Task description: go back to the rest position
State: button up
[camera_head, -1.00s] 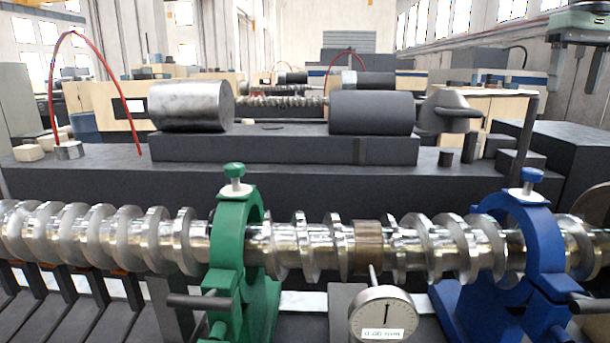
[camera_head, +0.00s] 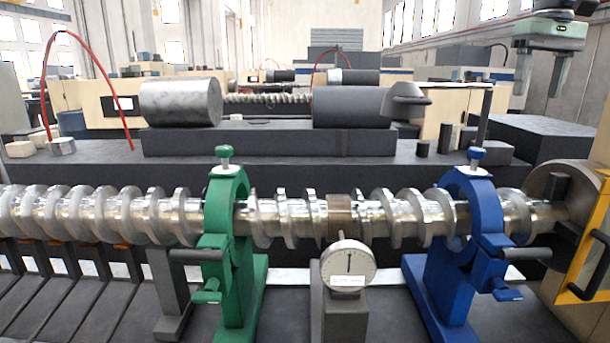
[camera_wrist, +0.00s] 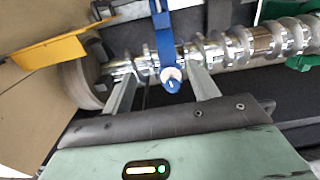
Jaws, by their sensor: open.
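My gripper (camera_head: 539,84) hangs at the upper right of the head view, its two fingers apart and pointing down with nothing between them. In the wrist view my gripper (camera_wrist: 162,84) is also open. The blue knob and ring of the blue steady rest (camera_wrist: 165,45) appear between and beyond its fingers, apart from them as far as I can tell. In the head view the blue rest (camera_head: 475,215) and the green rest (camera_head: 238,215) stand around the long shiny screw shaft (camera_head: 290,215). Both rings appear closed, with their knobs on top.
A dial gauge (camera_head: 348,262) stands under the shaft between the rests. A yellow-framed guard (camera_head: 590,240) and a round chuck (camera_head: 550,190) are at the right. A dark bench with a steel cylinder (camera_head: 182,102) lies behind. The air around my gripper looks clear.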

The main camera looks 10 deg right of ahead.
jog(key=s+a+f+n+b, duration=0.1)
jog(key=a+f+n+b, duration=0.2)
jog(key=a+f, duration=1)
jog(key=a+f+n+b, duration=0.25)
jog(key=a+f, duration=0.65)
jog(key=a, duration=0.8)
jog(key=s+a+f+n+b, duration=0.2)
jog(key=s+a+f, duration=0.3)
jog(key=s+f, duration=0.4)
jog(key=s+a+f+n+b, duration=0.1)
jog(key=s+a+f+n, duration=0.1)
jog(key=s+a+f, duration=0.4)
jog(key=s+f, duration=0.4)
jog(key=s, duration=0.4)
jog(key=shift+n+b, duration=0.35)
jog(key=shift+a, duration=0.1)
